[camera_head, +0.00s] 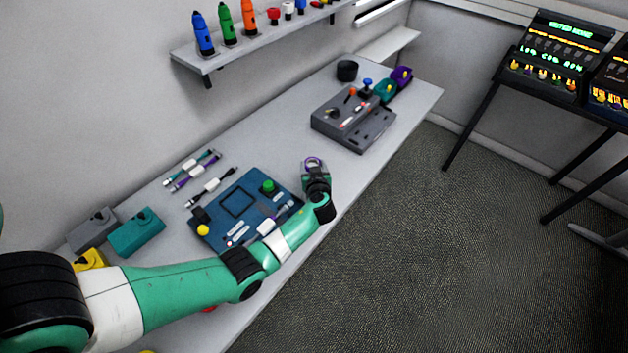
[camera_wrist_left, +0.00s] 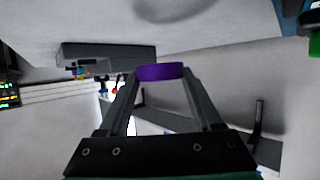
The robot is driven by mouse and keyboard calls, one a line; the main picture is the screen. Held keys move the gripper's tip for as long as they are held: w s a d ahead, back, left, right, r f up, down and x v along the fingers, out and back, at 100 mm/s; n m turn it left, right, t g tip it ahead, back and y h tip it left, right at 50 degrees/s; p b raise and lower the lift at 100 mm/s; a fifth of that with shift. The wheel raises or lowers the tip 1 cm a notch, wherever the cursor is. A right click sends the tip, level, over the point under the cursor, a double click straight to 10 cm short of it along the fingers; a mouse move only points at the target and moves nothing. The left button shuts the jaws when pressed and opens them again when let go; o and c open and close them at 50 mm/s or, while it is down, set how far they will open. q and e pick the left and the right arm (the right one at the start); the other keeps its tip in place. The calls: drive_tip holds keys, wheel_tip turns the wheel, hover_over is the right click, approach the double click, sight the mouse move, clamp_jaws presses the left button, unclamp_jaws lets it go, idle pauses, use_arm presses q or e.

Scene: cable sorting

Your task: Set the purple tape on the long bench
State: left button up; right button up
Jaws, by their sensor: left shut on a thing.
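The purple tape (camera_wrist_left: 160,72) is a ring held between the two fingertips of my left gripper (camera_wrist_left: 160,76) in the left wrist view. In the head view, the purple tape (camera_head: 313,161) shows as a small ring at the end of my left gripper (camera_head: 315,168). The gripper is over the front part of the long bench (camera_head: 364,180), right of the blue board. Its height above the bench is hard to tell. My right gripper is not in view.
A blue board (camera_head: 240,204) with a green knob lies left of the gripper. Several cables (camera_head: 190,172) lie behind it. A dark grey unit (camera_head: 353,117) stands farther along, with teal (camera_head: 385,92) and purple (camera_head: 402,77) holders beyond. Bare bench lies between board and unit.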

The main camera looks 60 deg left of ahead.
use_arm(q)
drive_tip(key=shift+w+a+f, duration=0.1)
drive_tip(key=shift+w+f, duration=0.1)
wheel_tip(320, 180, down, 3)
drive_tip(key=shift+f+b, duration=0.1)
drive_tip(key=shift+b, duration=0.7)
drive_tip(key=shift+f+b, duration=0.6)
drive_tip(key=shift+b, duration=0.2)
drive_tip(key=o, duration=1.5)
drive_tip(key=shift+r, duration=0.1)
